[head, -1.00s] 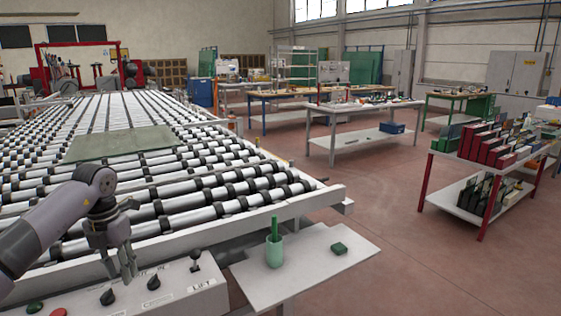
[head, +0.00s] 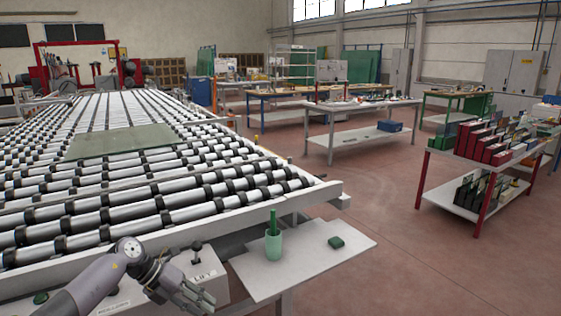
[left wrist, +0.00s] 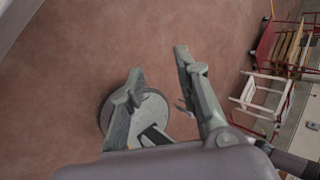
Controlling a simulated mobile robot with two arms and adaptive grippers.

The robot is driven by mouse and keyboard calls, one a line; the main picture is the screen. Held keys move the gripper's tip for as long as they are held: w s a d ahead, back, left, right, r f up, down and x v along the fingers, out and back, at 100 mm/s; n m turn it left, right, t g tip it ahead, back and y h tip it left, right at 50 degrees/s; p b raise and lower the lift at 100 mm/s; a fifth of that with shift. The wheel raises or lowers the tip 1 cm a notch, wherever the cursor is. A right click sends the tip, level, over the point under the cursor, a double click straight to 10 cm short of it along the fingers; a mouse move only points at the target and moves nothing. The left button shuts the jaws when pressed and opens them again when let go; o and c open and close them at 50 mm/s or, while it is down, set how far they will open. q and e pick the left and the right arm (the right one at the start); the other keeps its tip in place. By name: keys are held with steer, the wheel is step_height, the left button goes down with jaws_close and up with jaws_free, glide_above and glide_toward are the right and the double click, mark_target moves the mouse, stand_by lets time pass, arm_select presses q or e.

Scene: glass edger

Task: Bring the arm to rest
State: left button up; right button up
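My left gripper (head: 200,297) is low in the head view, in front of the control box (head: 205,265) and left of the small side shelf. In the left wrist view my left gripper (left wrist: 158,64) has its two fingers apart with nothing between them, over reddish floor. My left arm comes in from the bottom left and covers part of the control box. My right gripper is not in view.
The grey side shelf (head: 300,270) holds a green cup (head: 273,247) with a green stick and a green block (head: 336,242). Behind is the roller table (head: 150,210) with a glass sheet (head: 120,143). The floor (head: 400,230) to the right is open.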

arm_select(q)
steer(key=d+f+n+t+h, duration=0.2)
steer(key=d+f+n+t, duration=0.15)
steer(key=f+n, duration=0.35)
steer(key=d+f+n+t+h, duration=0.25)
steer(key=f+n+t, duration=0.3)
steer(key=f, duration=0.35)
steer(key=s+a+f+n+y, duration=0.4)
steer(key=s+f+n, duration=0.25)
steer(key=f, duration=0.35)
steer(key=s+a+f+n+y, duration=0.3)
steer(key=s+f+n+y, duration=0.3)
steer(key=f, duration=0.4)
steer(key=s+a+f+n+g+y, duration=0.1)
steer(key=s+f+n, duration=0.1)
steer(key=s+f, duration=0.5)
steer(key=s+a+f+n+g+y, duration=0.1)
steer(key=s+a+f+n+g, duration=0.15)
steer(key=s, duration=0.75)
steer(key=s+f+n+g, duration=0.2)
steer(key=s+f, duration=0.1)
steer(key=s, duration=0.9)
steer(key=s+d+f+n+g, duration=0.1)
steer(key=s+f+n+g, duration=0.1)
steer(key=s, duration=1.1)
step_height(320, 180, down, 2)
steer(key=shift+f+g+y, duration=0.1)
steer(key=shift+g+y, duration=0.25)
steer(key=shift+g, duration=0.3)
steer(key=shift+d, duration=0.15)
